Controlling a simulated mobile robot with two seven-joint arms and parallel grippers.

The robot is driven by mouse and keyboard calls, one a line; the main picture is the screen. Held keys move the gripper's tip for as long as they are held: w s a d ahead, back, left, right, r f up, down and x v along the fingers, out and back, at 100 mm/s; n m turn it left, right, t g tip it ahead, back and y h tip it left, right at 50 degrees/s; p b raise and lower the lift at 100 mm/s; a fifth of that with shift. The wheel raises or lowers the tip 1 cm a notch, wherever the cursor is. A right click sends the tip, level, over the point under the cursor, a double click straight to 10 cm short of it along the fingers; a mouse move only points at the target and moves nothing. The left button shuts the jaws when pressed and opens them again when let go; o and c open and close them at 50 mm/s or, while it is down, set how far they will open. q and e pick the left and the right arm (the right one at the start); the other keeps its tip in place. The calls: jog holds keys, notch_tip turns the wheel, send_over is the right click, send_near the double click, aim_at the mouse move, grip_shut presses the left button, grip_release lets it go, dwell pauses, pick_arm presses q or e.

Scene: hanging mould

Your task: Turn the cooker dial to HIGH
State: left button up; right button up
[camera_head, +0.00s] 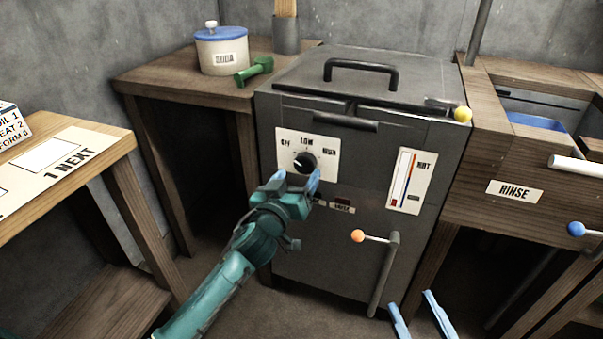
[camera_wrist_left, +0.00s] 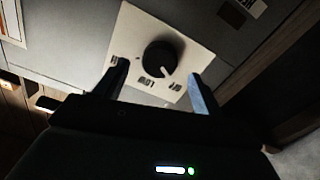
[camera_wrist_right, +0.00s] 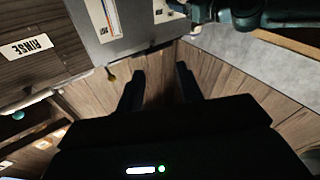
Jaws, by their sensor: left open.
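The cooker dial (camera_head: 305,162) is a round black knob on a white plate (camera_head: 284,160) at the cooker's upper left front. The plate reads OFF, LOW and HIGH from left to right. In the left wrist view the dial (camera_wrist_left: 158,57) appears upside down, its white pointer towards OFF. My left gripper (camera_head: 295,180) is open in front of the dial, just below it. In the left wrist view its fingers (camera_wrist_left: 160,85) stand apart on either side of the dial, with no clear contact. My right gripper (camera_head: 410,302) is open and empty, low before the cooker's right side.
The grey cooker (camera_head: 335,240) has a lid handle (camera_head: 362,68), a gauge panel (camera_head: 411,180) and an orange-knobbed lever (camera_head: 375,238). The RINSE bench (camera_head: 470,195) stands right. A side table (camera_head: 160,88) with a blue-lidded pot (camera_head: 221,52) stands left.

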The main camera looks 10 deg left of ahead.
aim_at(303, 167)
pick_arm(q)
jog(key=shift+w+d+b, duration=0.15)
jog(key=shift+w, duration=0.8)
jog(key=shift+w+d+b, duration=0.15)
jog(key=shift+w, duration=0.75)
jog(key=shift+c, duration=0.4)
jog(key=c, duration=0.9)
